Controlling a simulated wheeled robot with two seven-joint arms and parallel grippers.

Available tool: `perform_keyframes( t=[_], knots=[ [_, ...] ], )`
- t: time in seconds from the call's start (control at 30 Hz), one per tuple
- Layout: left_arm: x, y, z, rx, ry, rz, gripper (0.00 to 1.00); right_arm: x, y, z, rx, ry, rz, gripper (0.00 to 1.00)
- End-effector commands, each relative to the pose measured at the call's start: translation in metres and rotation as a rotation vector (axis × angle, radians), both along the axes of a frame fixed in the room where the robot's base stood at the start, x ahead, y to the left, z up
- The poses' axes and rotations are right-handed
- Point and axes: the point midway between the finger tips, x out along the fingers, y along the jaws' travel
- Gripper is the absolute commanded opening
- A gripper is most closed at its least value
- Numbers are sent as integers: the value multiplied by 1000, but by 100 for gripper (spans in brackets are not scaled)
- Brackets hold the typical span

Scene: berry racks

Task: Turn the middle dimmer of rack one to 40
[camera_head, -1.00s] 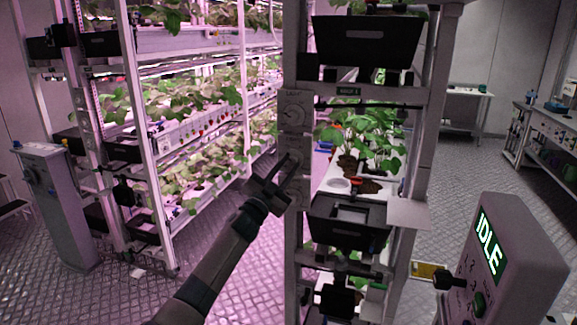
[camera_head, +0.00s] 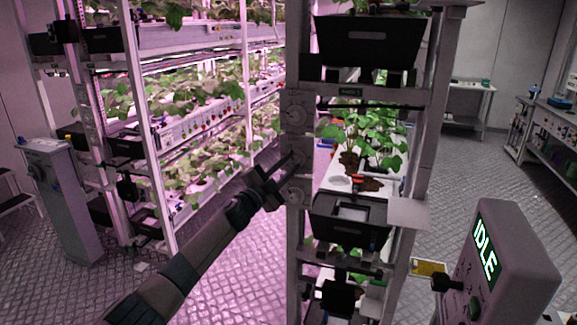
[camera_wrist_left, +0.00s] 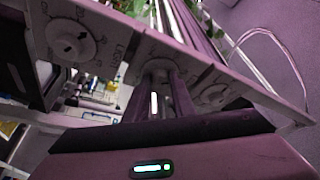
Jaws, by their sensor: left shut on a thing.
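Rack one's front post carries a pale panel with three round dimmers in a column. The top dimmer (camera_head: 295,114) is clear of the arm. My left gripper (camera_head: 292,162) reaches the middle dimmer (camera_head: 298,157) from the left and partly hides it. The lower dimmer (camera_head: 295,194) is free. In the left wrist view my left gripper (camera_wrist_left: 159,82) is shut with its two fingers around the knob of the middle dimmer (camera_wrist_left: 157,69). One outer dimmer (camera_wrist_left: 72,40) lies to its left, another (camera_wrist_left: 214,95) to its right. The middle dimmer's scale is too small to read. My right gripper is out of view.
Black trays (camera_head: 349,218) and green plants (camera_head: 372,137) fill rack one right of the post. A longer planted rack (camera_head: 153,150) stands left across an open floor aisle (camera_head: 235,262). A console (camera_head: 505,270) showing "IDLE" stands at the lower right.

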Motion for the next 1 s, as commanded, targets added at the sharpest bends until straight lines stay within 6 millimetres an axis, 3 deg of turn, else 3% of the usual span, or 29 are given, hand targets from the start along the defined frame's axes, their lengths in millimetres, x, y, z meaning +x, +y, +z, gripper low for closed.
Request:
perform_keyframes(
  t=[0.07, 0.1, 0.17, 0.2, 0.67, 1.0],
  knots=[
    [0, 0, -1, 0, 1, -1, 0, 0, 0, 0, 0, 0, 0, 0],
    [0, 0, -1, 0, 1, -1, 25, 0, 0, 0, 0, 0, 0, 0],
    [0, 0, -1, 0, 1, -1, 40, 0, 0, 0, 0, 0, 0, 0],
    [0, 0, -1, 0, 1, -1, 42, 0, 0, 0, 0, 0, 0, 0],
    [-3, 3, -2, -1, 1, 0, 42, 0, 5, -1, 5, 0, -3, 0],
    [-26, 20, -9, 1, 0, 0, 42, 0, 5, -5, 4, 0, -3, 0]
  ],
)
